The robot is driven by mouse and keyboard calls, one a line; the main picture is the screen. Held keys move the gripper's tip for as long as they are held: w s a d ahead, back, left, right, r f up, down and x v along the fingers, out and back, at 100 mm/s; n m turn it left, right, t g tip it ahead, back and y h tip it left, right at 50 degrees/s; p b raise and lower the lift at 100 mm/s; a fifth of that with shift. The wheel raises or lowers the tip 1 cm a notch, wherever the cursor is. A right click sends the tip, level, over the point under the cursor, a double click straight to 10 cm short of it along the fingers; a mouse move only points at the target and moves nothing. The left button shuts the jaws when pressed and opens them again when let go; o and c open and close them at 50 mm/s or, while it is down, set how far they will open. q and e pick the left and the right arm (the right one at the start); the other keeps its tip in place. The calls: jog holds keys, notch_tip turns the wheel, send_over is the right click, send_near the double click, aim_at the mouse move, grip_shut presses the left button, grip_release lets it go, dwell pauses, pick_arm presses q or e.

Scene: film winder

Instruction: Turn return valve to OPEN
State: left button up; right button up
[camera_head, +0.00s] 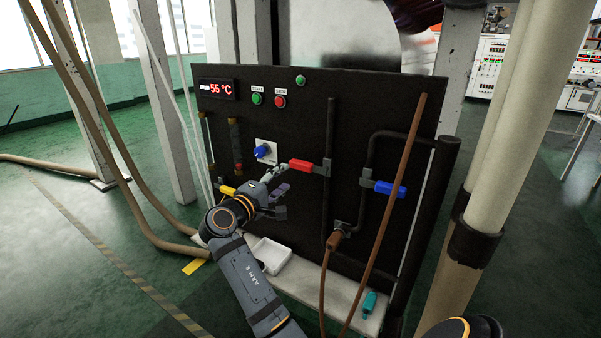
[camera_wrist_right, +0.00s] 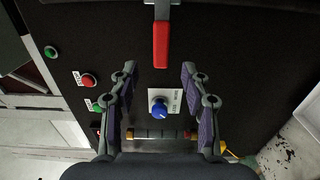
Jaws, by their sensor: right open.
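A red valve handle (camera_head: 301,166) lies level across a vertical pipe on the black panel, its free end pointing left. A blue valve handle (camera_head: 389,188) lies level on a pipe further right, and a yellow handle (camera_head: 227,190) is low on the left. No label I can read tells which is the return valve. My right gripper (camera_head: 277,180) is in front of the panel, just left of and below the red handle. In the wrist view the red handle (camera_wrist_right: 161,45) lies beyond the open, empty fingers (camera_wrist_right: 157,75), with its end between the tips' lines. My left gripper is not in view.
A blue knob (camera_head: 262,151) sits on a white plate left of the red handle. Green and red buttons (camera_head: 280,101) and a 55 °C display (camera_head: 216,89) are above. A white tray (camera_head: 271,255) stands on the ledge below. A brown rod (camera_head: 399,180) slants across the panel's right side.

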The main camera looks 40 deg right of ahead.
aim_at(298, 167)
jog(key=p+x, duration=0.1)
jog(key=x, duration=0.9)
jog(key=shift+w+d+f, duration=0.15)
jog(key=shift+d, duration=0.1)
grip_shut()
